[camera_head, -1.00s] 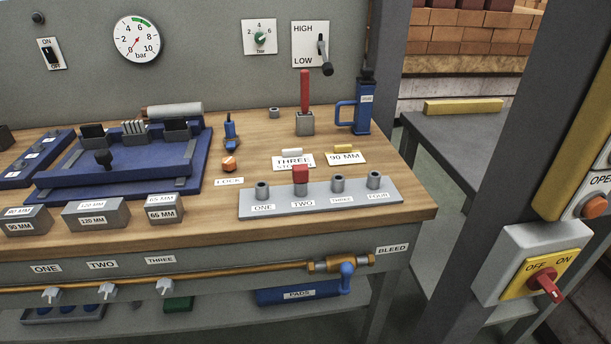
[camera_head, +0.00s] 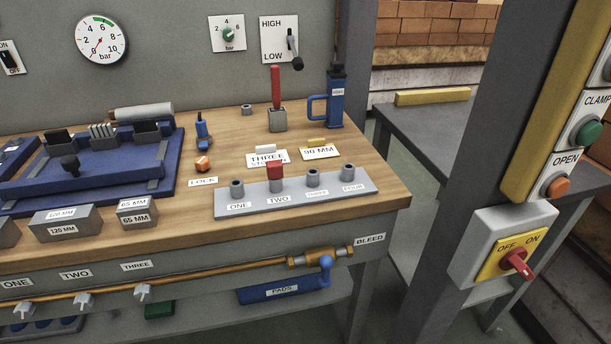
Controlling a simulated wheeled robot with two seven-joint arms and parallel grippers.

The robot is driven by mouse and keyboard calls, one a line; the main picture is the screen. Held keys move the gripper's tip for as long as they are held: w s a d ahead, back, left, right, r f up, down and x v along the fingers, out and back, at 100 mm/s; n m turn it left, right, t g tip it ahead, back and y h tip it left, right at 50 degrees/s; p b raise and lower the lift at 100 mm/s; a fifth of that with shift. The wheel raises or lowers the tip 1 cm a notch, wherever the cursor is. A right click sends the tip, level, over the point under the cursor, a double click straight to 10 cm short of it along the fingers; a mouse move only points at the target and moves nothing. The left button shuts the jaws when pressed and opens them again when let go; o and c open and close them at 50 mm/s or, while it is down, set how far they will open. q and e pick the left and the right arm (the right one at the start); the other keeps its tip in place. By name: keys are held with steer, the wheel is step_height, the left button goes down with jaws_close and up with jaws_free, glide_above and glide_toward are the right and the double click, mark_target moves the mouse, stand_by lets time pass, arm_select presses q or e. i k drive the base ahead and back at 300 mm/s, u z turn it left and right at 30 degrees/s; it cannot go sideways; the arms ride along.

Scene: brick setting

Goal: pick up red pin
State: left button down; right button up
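A red pin (camera_head: 275,170) with a square red top stands in the hole marked TWO of a grey plate (camera_head: 330,196) near the bench's front right. The plate's other sockets, ONE (camera_head: 237,188), THREE (camera_head: 312,179) and FOUR (camera_head: 348,173), show no red top. A taller red lever (camera_head: 275,88) rises from a grey block behind the plate. Neither of my grippers shows in the head view.
The wooden bench (camera_head: 375,185) holds a blue fixture (camera_head: 100,165), a blue tool (camera_head: 336,100), an orange knob (camera_head: 203,164) and grey blocks (camera_head: 66,220). A dark post with a red switch (camera_head: 516,262) stands at the right. A grey table (camera_head: 440,135) is behind it.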

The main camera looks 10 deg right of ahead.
mark_target(274, 171)
steer(key=z, duration=1.2)
steer(key=i, duration=0.45)
steer(key=u, duration=1.1)
